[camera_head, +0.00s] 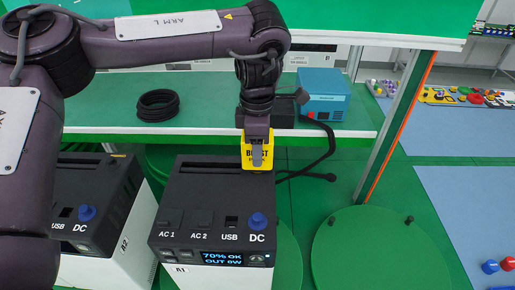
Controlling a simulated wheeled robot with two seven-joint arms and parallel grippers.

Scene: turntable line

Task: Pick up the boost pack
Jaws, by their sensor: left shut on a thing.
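The yellow boost pack (247,163), with dark lettering partly covered, shows over the back right part of the black top of power station A1 (190,195). My left gripper (257,156) points down and is shut on the boost pack. I cannot tell whether the pack touches the station's top or hangs just above it. My right gripper is not in view.
A second station, A2 (125,215), stands to the left, partly behind my arm. On the shelf behind are a coiled black cable (158,104) and a blue box (324,92). A black lead runs right of A1. An empty green turntable disc (375,250) lies at right.

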